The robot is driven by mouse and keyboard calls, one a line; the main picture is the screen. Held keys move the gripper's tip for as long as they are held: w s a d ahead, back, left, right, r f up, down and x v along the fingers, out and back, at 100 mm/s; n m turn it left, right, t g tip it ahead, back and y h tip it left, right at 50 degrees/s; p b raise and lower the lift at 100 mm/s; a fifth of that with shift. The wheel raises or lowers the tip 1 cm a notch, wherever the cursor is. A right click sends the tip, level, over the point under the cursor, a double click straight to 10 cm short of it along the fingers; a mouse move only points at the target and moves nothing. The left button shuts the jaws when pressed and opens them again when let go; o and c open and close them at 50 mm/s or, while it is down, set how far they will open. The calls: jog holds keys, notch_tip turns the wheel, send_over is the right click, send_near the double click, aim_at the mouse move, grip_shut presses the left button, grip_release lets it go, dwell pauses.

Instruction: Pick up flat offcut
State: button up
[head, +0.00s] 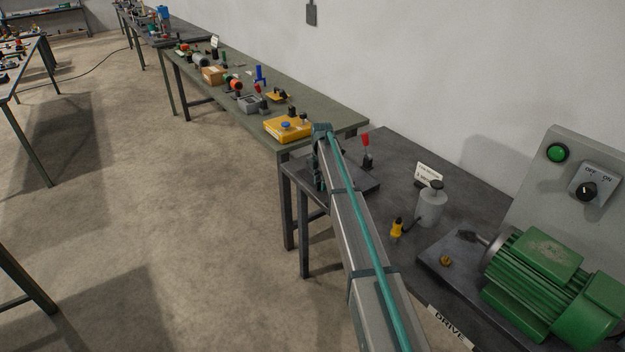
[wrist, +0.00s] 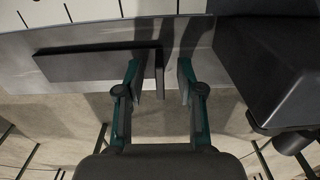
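In the wrist view my gripper (wrist: 160,82) is open, with a dark green finger on each side and a clear gap between them. A flat dark grey bar (wrist: 85,66), which looks like the flat offcut, lies on a light grey surface (wrist: 40,45). Its right end reaches past the left finger, which covers part of it. A narrow dark strip shows at that end, between the fingers; I cannot tell whether it is part of the bar. I cannot tell whether the left finger touches the bar.
A large black block (wrist: 270,65) stands close right of my gripper. In the head view a grey beam with a teal belt (head: 358,215) crosses the dark bench (head: 390,160). A green motor (head: 550,275) and grey oil can (head: 431,207) stand right of it. Open floor (head: 190,220) lies left.

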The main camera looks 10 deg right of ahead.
grip_shut()
jog(key=shift+r, duration=0.15)
dwell(0.5)
